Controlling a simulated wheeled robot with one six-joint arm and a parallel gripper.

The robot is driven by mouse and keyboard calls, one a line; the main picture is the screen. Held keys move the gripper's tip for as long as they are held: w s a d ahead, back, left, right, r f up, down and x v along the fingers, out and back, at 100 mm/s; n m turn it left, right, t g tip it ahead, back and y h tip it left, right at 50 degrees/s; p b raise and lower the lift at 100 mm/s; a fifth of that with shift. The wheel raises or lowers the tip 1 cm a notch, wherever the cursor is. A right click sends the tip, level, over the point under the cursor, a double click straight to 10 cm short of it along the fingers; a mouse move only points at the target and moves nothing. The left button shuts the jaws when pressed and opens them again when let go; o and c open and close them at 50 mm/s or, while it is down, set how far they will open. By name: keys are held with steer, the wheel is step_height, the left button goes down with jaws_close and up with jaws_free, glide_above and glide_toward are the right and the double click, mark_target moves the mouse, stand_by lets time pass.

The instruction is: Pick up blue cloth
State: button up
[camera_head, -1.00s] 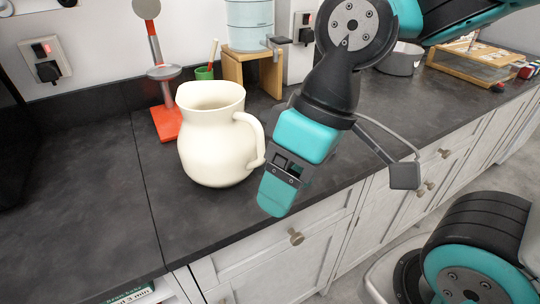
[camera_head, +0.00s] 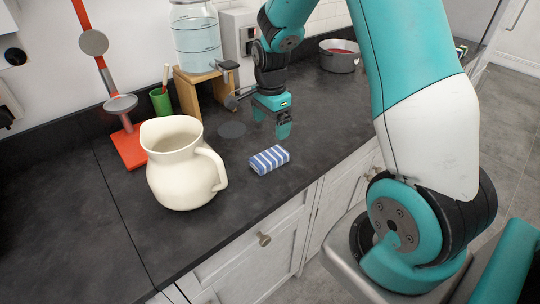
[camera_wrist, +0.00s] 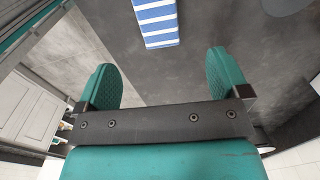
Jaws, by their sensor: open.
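The blue cloth (camera_head: 269,159) is a folded block with blue and white stripes. It lies on the dark countertop, right of the cream jug, near the counter's front edge. In the wrist view the cloth (camera_wrist: 156,22) is at the top, ahead of the fingertips and between their lines. My gripper (camera_head: 272,126) is above the counter, behind and slightly right of the cloth, and apart from it. In the wrist view my gripper (camera_wrist: 166,75) has its two teal fingers spread wide with nothing between them.
A cream jug (camera_head: 182,170) stands left of the cloth. Behind are a red stand (camera_head: 128,146), a green cup (camera_head: 160,102), and a wooden stand (camera_head: 192,90) bearing a water dispenser (camera_head: 197,40). A pot (camera_head: 339,57) stands farther right. Counter around the cloth is mostly clear.

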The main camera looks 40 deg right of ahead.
mark_target(270, 155)
step_height(270, 155, down, 6)
steer(key=shift+f+p, duration=0.2)
steer(key=shift+p, duration=0.4)
steer(key=shift+s+a+f+p, duration=0.15)
steer(key=shift+f+p, duration=0.4)
steer(key=shift+f, duration=0.8)
steer(key=shift+a+f+p, duration=0.15)
steer(key=shift+f+p, duration=0.4)
steer(key=shift+f, duration=0.75)
steer(key=c, duration=1)
